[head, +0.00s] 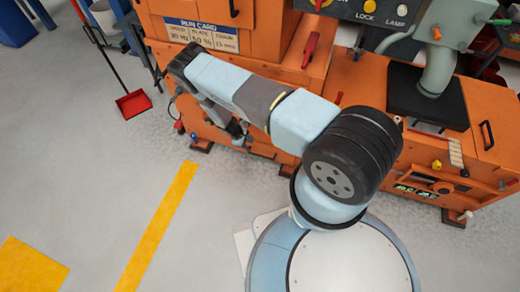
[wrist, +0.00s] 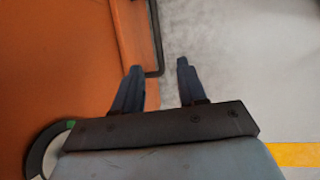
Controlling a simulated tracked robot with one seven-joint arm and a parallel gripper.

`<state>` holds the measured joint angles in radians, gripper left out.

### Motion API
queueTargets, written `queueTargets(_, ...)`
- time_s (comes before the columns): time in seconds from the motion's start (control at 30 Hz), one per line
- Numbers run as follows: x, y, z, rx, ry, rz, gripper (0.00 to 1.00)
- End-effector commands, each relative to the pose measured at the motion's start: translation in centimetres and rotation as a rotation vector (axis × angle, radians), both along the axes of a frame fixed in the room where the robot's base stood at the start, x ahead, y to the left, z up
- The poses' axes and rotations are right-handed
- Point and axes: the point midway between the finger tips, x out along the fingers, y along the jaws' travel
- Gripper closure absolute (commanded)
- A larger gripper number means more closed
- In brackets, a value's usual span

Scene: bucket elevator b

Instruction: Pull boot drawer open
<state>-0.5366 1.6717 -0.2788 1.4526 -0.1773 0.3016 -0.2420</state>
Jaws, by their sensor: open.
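My gripper (wrist: 159,68) is open in the wrist view, its two dark fingers pointing up the picture. A dark bar handle (wrist: 158,35) runs along the edge of an orange panel (wrist: 70,60). Its lower end shows between the fingertips, nearer the left one; I cannot tell whether they touch. The left finger overlaps the orange edge and the right finger is over grey floor. I cannot tell for certain whether this panel is the boot drawer. In the head view my arm reaches to the orange machine (head: 285,60), and the fingers are not clearly visible there.
A red dustpan (head: 133,103) lies on the floor at the left. A run card sign (head: 202,35) is on the machine. A dark handle (head: 487,135) is on the right cabinet. Yellow floor stripes (head: 160,225) cross open grey floor at the lower left.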

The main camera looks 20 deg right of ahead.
Motion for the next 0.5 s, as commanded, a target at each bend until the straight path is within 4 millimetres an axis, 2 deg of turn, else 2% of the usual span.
queueTargets(0.17, -0.1, -2.0, -1.5, -0.002, 0.002, -0.023, 0.59)
queueTargets(0.5, -0.4, -4.9, -6.4, -0.001, 0.001, -0.034, 0.59)
